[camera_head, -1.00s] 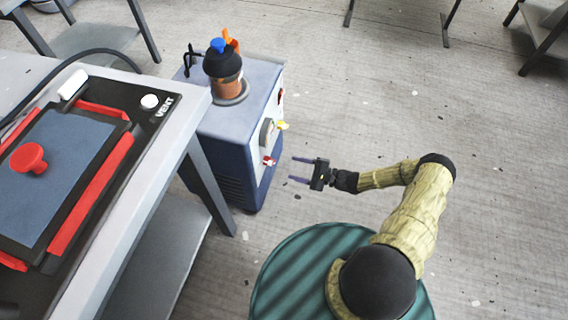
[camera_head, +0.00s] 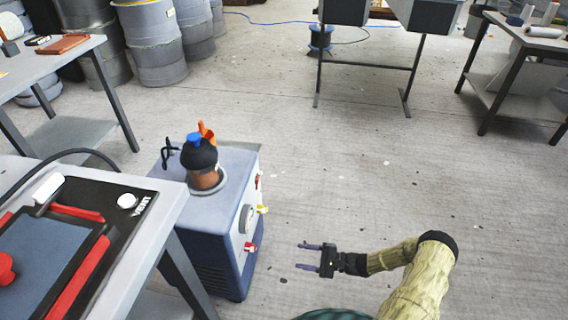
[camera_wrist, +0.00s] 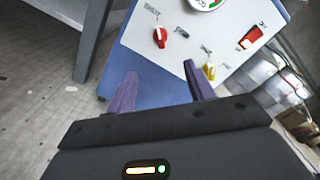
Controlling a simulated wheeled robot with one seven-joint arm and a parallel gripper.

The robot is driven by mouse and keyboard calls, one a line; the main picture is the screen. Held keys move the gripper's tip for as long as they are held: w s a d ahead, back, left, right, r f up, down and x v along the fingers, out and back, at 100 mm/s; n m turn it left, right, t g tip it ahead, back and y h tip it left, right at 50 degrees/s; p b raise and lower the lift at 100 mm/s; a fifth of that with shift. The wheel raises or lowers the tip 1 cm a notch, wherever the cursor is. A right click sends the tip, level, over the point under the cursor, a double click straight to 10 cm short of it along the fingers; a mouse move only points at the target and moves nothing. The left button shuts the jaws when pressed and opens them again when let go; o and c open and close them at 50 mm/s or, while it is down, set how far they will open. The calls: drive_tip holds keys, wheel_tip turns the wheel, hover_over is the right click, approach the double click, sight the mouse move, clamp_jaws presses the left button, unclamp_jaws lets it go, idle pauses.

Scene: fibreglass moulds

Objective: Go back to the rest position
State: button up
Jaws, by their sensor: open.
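My gripper (camera_head: 311,257) is open and empty, its purple fingers apart. In the head view it hangs over the floor to the right of the blue and white pump unit (camera_head: 218,215), clear of it. In the wrist view the gripper (camera_wrist: 158,92) points at the unit's white front panel (camera_wrist: 222,40). The panel carries a red knob (camera_wrist: 160,36), a yellow knob (camera_wrist: 209,71), a red switch (camera_wrist: 251,37) and part of a gauge (camera_wrist: 205,3).
A bench (camera_head: 168,200) with a red-edged black mould frame stands at left. Drums (camera_head: 152,40) and another table (camera_head: 50,55) are behind. Dark-legged stands (camera_head: 365,65) and a table (camera_head: 490,75) stand at the back right. The floor (camera_head: 400,160) between is clear.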

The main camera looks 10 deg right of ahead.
drive_tip(key=shift+r, duration=0.15)
drive_tip(key=s+r+n+g+h, duration=0.1)
drive_tip(key=s+r+n+h, duration=0.4)
drive_tip(key=r, duration=0.7)
drive_tip(key=s+a+r+n+g+h, duration=0.1)
drive_tip(key=s+r+n+h, duration=0.4)
drive_tip(key=r, duration=0.7)
drive_tip(key=s+r+n+g+h, duration=0.25)
drive_tip(key=r+h, duration=0.45)
drive_tip(key=r, duration=0.5)
wheel_tip(320, 180, up, 32)
drive_tip(key=p, duration=3.2)
drive_tip(key=shift+r+t, duration=0.15)
drive_tip(key=shift+t, duration=0.3)
drive_tip(key=shift+s, duration=0.1)
